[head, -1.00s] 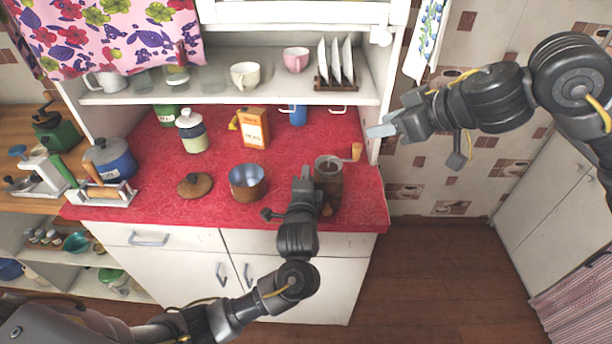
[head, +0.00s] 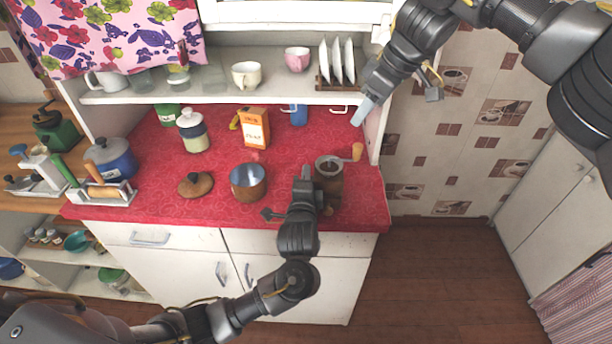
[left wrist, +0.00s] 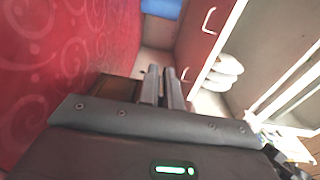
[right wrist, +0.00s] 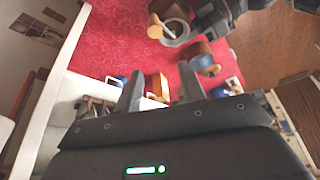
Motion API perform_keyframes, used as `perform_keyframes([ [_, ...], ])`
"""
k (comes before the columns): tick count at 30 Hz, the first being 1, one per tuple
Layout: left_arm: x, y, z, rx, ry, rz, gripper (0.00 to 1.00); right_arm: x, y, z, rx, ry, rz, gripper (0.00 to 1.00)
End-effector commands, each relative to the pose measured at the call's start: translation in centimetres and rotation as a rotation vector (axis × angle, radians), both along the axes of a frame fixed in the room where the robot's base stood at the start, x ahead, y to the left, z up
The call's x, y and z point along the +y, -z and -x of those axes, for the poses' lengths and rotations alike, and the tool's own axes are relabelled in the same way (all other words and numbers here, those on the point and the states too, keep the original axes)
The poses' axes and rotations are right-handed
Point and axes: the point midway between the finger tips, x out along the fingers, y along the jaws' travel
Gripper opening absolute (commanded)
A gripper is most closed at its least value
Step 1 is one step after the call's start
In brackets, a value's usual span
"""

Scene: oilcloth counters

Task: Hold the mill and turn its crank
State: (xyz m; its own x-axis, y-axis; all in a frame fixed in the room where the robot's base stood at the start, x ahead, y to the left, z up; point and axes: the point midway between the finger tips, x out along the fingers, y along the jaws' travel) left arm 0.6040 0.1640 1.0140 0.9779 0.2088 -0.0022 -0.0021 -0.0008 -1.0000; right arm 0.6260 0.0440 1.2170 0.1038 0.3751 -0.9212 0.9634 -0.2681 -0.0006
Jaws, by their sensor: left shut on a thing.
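The mill (head: 328,185) stands upright near the right end of the red counter, a brown wooden body with a grey metal top. Its crank ends in a light wooden knob (head: 357,151) that points right. My left gripper (head: 306,174) is shut on the mill's left side and hides part of the body. In the left wrist view its fingers (left wrist: 162,84) are close together. My right gripper (head: 360,112) is above and behind the mill, near the shelf's right end, touching nothing. In the right wrist view its fingers (right wrist: 160,88) are apart and empty; the knob (right wrist: 155,29) shows beyond them.
A copper-coloured pot (head: 248,183) and a wooden lid (head: 195,185) lie left of the mill. An orange box (head: 255,129) and a blue mug (head: 298,114) stand farther back. The shelf (head: 215,94) with cups and a plate rack (head: 337,84) is close to my right gripper.

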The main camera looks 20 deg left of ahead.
Motion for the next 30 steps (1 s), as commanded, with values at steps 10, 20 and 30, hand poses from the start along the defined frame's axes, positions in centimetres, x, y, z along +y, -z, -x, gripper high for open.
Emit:
perform_keyframes([
  [10, 0.0, 0.2, 0.0, 0.003, 0.000, 0.000, 0.00, -0.1, 3.6, 0.0, 0.000, 0.000, 0.001, 0.40],
  [20, 0.0, 0.2, 0.0, 0.004, 0.000, 0.000, 0.00, 0.0, 8.0, 0.0, 0.001, 0.001, -0.001, 0.40],
  [30, 0.0, 0.2, 0.0, 0.004, 0.001, 0.000, 0.00, 0.0, 9.6, 0.0, 0.000, 0.002, -0.001, 0.40],
])
